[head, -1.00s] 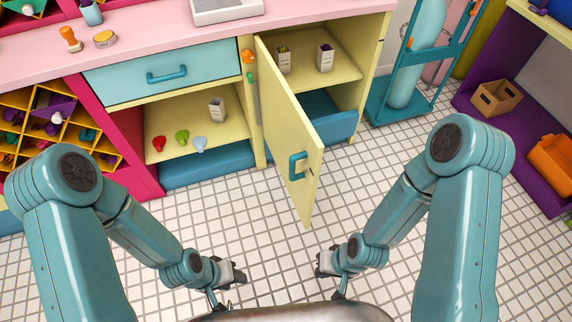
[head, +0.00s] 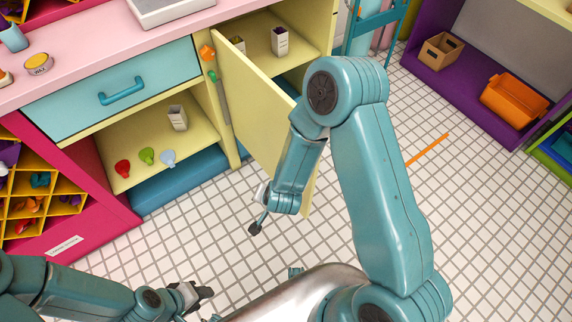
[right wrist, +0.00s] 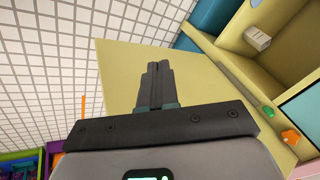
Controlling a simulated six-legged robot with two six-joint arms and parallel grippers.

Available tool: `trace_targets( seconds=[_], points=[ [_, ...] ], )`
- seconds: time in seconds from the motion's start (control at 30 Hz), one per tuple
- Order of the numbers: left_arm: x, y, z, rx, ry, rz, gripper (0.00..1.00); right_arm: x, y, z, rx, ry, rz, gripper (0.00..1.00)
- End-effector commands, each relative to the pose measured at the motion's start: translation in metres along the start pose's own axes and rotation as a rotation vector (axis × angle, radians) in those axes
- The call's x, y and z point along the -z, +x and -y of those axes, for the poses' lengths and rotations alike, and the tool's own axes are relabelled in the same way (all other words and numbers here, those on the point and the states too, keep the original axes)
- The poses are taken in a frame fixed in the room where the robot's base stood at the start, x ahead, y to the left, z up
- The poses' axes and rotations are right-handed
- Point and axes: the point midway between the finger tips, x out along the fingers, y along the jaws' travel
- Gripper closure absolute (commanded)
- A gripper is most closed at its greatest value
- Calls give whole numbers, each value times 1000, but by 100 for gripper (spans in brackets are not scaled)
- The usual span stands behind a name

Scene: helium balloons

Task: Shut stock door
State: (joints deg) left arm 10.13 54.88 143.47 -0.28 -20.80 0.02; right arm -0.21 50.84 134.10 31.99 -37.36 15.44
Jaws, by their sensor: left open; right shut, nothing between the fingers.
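The pale yellow stock door (head: 250,95) stands open, swung out from the cabinet over the tiled floor. My right arm hides its handle and much of its free edge in the head view. In the right wrist view the plain door panel (right wrist: 215,85) lies behind my right gripper (right wrist: 154,68). That gripper is shut and empty, with its fingers over the panel; I cannot tell whether they touch it. It shows dark in the head view (head: 257,226), left of the door's lower end. My left gripper (head: 197,294) is open and empty, low over the floor.
A purple shelf unit (head: 455,85) holds an orange bin (head: 515,100). An orange stick (head: 428,149) lies on otherwise clear floor at right.

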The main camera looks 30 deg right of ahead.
Motion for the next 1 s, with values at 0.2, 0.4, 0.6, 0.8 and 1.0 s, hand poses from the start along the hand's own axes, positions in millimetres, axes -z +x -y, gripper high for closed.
trace_targets(
  seconds=[0.2,0.4,0.6,0.8,1.0],
  points=[
    [0,16,6,0,1,1,56,44,2,23,13,295,-225,100],
    [0,33,12,0,1,0,56,82,-14,44,46,658,-462,100],
    [1,60,21,0,1,1,56,91,-58,58,83,1237,-756,100],
    [1,75,27,0,1,1,56,56,-104,56,28,1677,-937,100],
    [1,78,28,0,1,0,56,41,-117,52,-16,1796,-990,100]
  ],
)
